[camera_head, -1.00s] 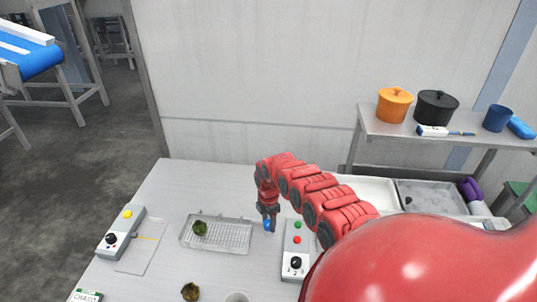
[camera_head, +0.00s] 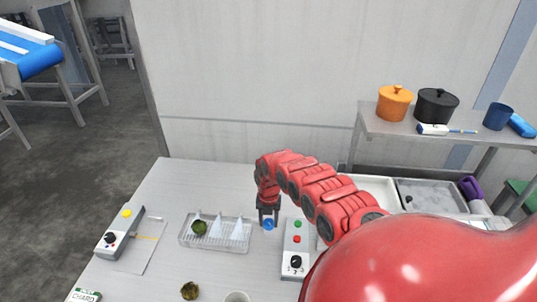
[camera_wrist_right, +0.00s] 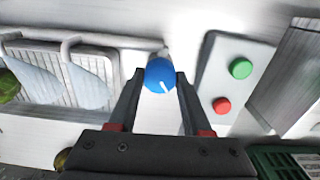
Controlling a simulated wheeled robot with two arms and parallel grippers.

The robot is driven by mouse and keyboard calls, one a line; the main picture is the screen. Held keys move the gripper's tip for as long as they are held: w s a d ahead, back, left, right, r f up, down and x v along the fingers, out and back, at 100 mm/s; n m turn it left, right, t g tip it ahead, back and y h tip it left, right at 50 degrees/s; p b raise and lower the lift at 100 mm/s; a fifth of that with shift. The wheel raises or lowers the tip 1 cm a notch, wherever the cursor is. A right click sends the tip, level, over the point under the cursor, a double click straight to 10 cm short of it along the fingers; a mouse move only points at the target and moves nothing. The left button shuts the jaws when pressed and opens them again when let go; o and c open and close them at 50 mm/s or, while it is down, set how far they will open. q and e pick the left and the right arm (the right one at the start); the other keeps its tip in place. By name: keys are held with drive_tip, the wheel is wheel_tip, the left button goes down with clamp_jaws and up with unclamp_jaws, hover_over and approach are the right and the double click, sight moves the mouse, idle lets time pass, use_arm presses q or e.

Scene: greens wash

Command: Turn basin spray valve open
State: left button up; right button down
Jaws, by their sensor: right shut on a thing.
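The blue valve knob (camera_head: 268,224) stands on the counter between a wire basin rack and a grey control box. My right gripper (camera_head: 268,222) reaches down to it from above. In the right wrist view the knob (camera_wrist_right: 160,75) sits between the two fingertips, and the gripper is shut on it. A white mark on the knob points to the lower right there. My left gripper is not in view.
The control box (camera_head: 297,260) with green and red buttons and a black knob stands just right of the valve. Another box (camera_head: 117,235) is at left. A brown-green clump (camera_head: 190,291) and a white cup (camera_head: 237,297) are in front. Pots stand on the shelf (camera_head: 370,125).

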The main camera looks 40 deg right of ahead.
drive_tip(key=shift+n, duration=0.8)
drive_tip(key=shift+c, duration=1.7)
unclamp_jaws()
drive_tip(key=shift+r, duration=0.15)
